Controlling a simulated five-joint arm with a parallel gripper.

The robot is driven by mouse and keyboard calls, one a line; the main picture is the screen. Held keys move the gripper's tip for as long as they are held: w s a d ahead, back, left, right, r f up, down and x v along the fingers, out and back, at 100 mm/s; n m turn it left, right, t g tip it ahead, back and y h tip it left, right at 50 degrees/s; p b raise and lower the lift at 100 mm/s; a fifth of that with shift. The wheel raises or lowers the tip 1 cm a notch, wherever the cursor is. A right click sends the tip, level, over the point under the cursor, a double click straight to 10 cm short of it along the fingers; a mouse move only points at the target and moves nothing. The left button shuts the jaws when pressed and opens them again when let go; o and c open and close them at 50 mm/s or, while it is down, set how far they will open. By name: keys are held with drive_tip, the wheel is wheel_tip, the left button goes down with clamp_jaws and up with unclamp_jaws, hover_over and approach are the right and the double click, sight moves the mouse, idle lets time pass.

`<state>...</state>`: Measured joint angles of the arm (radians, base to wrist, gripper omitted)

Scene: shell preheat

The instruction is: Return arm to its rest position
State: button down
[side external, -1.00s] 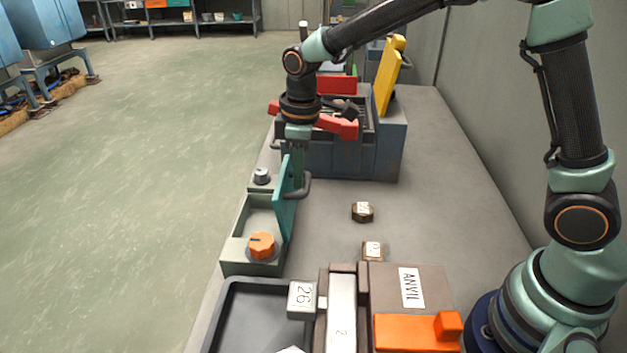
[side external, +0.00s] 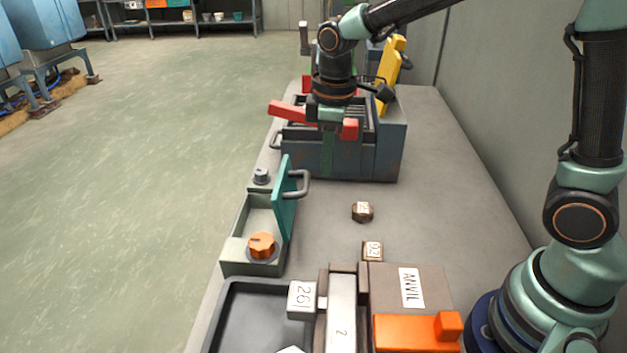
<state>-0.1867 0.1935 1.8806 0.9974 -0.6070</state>
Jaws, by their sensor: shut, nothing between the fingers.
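My arm reaches in from the right, over the bench. My gripper (side external: 328,172) points down in front of the grey box with the red handles, with its green fingers shut and empty. It is clear of the teal lid (side external: 285,205), which stands up with its handle towards the right. The lid belongs to the low grey-green box (side external: 232,262) with an orange knob (side external: 262,246). Part of the grey box (side external: 388,150) is hidden behind my gripper.
Two hex pieces with labels (side external: 362,212) (side external: 372,250) rest on the bench (side external: 440,190). The anvil block (side external: 432,285) with an orange part is at the front. A dark tray (side external: 225,318) and a block marked 26 (side external: 302,297) are beside it. A yellow lever (side external: 389,62) rises behind.

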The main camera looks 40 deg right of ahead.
drive_tip(key=s+d+r+m+t, duration=0.4)
drive_tip(key=s+d+r+m, duration=0.3)
drive_tip(key=s+m, duration=0.2)
drive_tip(key=shift+s+d+r+t, duration=0.25)
drive_tip(key=shift+s+t, duration=0.15)
drive_tip(key=shift+s, duration=0.7)
